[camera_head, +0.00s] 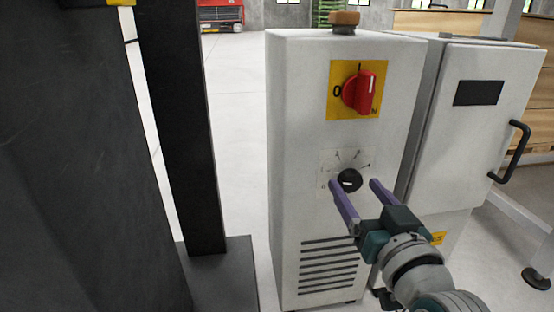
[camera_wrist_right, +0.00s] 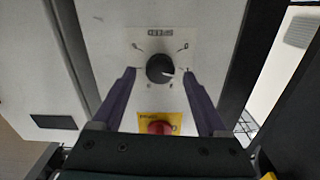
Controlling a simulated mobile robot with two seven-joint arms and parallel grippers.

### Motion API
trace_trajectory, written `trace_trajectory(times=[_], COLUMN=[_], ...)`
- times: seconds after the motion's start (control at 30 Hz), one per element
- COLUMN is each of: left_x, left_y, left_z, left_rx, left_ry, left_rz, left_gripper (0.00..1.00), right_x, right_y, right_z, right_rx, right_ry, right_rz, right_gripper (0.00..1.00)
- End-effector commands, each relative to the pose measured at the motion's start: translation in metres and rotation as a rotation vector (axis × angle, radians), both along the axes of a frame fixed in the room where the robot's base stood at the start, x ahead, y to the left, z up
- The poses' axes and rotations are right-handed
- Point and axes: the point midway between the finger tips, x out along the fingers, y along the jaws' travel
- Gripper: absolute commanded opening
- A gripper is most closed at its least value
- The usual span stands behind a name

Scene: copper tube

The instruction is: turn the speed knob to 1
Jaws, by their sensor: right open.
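The speed knob (camera_head: 349,180) is a small round black knob with a white pointer mark, set on a pale dial plate on the front of a white cabinet (camera_head: 287,120). In the head view its mark points toward the lower left. My right gripper (camera_head: 354,184) is open, with its two purple fingers in front of the dial, one on each side of the knob. In the right wrist view the knob (camera_wrist_right: 160,68) sits between the open fingertips, with gaps showing on both sides. The left gripper is not in view.
A red rotary switch (camera_head: 360,92) on a yellow plate is above the knob. Vent slots (camera_head: 328,262) are below it. A second cabinet (camera_head: 490,90) with a black handle (camera_head: 513,150) stands at the right. A black post (camera_head: 182,130) stands at the left.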

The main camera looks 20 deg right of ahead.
Motion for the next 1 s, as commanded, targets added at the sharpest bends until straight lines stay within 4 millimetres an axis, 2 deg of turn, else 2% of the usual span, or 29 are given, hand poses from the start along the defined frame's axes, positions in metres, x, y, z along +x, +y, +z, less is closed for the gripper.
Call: trace_trajectory(times=[0.03, 0.13, 0.3, 0.4, 0.6, 1.0], left_x=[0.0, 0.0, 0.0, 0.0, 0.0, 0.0], left_y=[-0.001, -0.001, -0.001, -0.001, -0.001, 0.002], left_z=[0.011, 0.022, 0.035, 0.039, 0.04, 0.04], left_rx=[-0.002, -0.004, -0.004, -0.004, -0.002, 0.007], left_ry=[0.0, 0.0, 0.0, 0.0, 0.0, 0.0], left_rz=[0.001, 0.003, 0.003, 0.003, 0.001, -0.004], left_gripper=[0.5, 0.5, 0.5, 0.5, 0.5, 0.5], right_x=[-0.01, -0.031, -0.063, -0.075, -0.084, -0.084], right_y=[0.003, 0.008, 0.015, 0.018, 0.021, 0.02], right_z=[0.004, 0.005, 0.004, 0.002, 0.001, 0.001], right_rx=[0.001, 0.001, 0.001, 0.002, 0.001, 0.0], right_ry=[0.006, 0.006, 0.004, 0.003, 0.0, 0.001], right_rz=[0.002, 0.001, 0.0, 0.0, 0.0, 0.0], right_gripper=[0.76, 0.76, 0.76, 0.76, 0.76, 0.76])
